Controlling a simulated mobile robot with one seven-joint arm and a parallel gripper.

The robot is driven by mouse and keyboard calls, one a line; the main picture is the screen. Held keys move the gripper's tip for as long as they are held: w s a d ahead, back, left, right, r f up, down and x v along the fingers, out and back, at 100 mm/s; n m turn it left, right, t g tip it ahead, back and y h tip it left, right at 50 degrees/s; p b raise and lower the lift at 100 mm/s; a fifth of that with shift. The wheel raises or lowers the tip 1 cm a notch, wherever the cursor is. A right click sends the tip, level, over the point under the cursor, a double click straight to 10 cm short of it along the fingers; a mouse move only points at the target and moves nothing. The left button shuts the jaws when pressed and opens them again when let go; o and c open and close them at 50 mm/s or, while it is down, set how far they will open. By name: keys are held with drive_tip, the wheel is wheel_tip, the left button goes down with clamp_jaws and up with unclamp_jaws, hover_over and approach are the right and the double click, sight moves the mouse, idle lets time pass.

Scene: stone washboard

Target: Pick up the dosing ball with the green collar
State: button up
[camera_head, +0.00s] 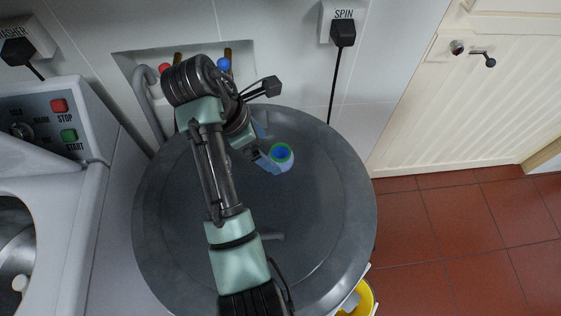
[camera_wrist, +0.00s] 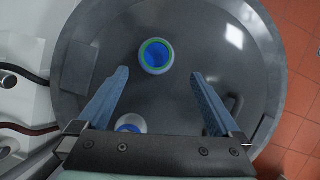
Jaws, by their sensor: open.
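The dosing ball with the green collar (camera_head: 282,155) stands on the round grey top (camera_head: 310,220), right of my gripper (camera_head: 270,145) in the head view. Its blue opening faces up. In the wrist view, this ball (camera_wrist: 155,60) lies in the gap between my fingertips (camera_wrist: 160,75) and a little beyond them. My gripper is open, with its two blue fingers spread and nothing held. Any contact with the ball cannot be told. A second whitish ball with a blue inside (camera_wrist: 130,124) shows near the palm, partly hidden by it; its collar is unclear.
A washer with red and green buttons (camera_head: 62,120) stands left. Behind is a tiled wall with a recess (camera_head: 240,50) and a black plug (camera_head: 343,33) with a hanging cable. A yellow bucket (camera_head: 366,298) is at lower right. The round top's right part is clear.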

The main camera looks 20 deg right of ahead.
sight(274, 153)
drive_tip(key=shift+b+x, duration=0.7)
drive_tip(key=shift+x, duration=0.4)
drive_tip(key=shift+w+b+x, duration=0.15)
drive_tip(key=shift+b+x, duration=0.05)
drive_tip(key=shift+x, duration=0.95)
drive_tip(key=shift+w+b+x, duration=0.15)
drive_tip(key=shift+b+x, duration=0.05)
drive_tip(key=shift+x, duration=0.95)
drive_tip(key=shift+c, duration=0.2)
drive_tip(key=shift+r, duration=0.1)
drive_tip(key=c, duration=1.3)
